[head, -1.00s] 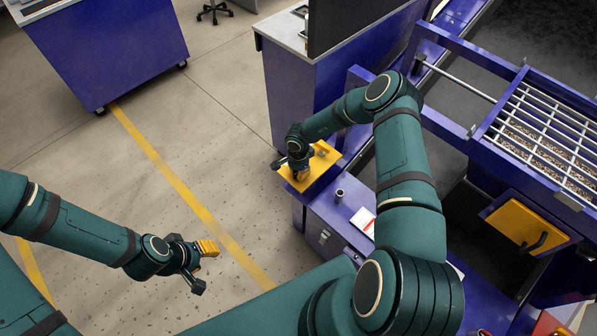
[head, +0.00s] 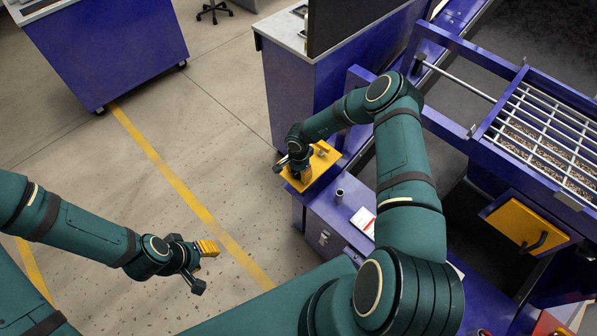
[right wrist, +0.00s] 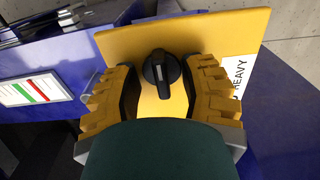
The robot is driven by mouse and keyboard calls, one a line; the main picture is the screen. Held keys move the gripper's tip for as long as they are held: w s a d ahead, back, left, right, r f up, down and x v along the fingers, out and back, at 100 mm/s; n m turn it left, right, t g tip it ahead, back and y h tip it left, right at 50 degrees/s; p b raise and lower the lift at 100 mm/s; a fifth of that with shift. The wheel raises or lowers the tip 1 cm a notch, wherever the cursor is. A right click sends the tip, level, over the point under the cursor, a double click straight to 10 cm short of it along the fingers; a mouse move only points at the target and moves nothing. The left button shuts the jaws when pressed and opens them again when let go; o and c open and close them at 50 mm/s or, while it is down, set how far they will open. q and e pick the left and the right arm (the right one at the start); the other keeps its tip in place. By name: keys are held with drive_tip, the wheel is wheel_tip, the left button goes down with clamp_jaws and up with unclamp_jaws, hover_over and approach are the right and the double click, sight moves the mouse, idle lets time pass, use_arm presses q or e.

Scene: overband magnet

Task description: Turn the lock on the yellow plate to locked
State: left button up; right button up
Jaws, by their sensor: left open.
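The yellow plate (right wrist: 225,28) carries a black rotary lock knob (right wrist: 162,72) with a pale mark on its grip bar, which stands nearly upright in the right wrist view. In the head view the yellow plate (head: 325,155) sits at the corner of the purple machine. My right gripper (right wrist: 165,66) is open over the plate, one yellow finger on each side of the knob, with gaps between. In the head view my right gripper (head: 299,172) hides the knob. My left gripper (head: 203,264) is open and empty over the floor.
A purple cabinet with a dark screen (head: 330,30) stands behind the plate. A short cylinder (head: 340,196) and a white card (head: 363,220) are on the machine top.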

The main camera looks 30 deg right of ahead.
sight(297, 173)
drive_tip(key=shift+w+r, duration=0.1)
drive_tip(key=shift+r, duration=0.05)
wheel_tip(297, 173, up, 12)
idle(0.6)
idle(0.4)
drive_tip(key=s+a+r+n+y, duration=0.1)
drive_tip(key=s+a+n+y, duration=0.1)
drive_tip(key=s+a+n, duration=0.4)
drive_tip(key=s+a+r+n+t+y, duration=0.1)
drive_tip(key=s+a+n, duration=0.5)
drive_tip(key=s+a, duration=0.4)
drive_tip(key=s, duration=0.4)
drive_tip(key=shift+s+a+r+n+t+y, duration=0.2)
drive_tip(key=shift+a+r+n+t+y, duration=0.1)
drive_tip(key=shift+r+y, duration=0.1)
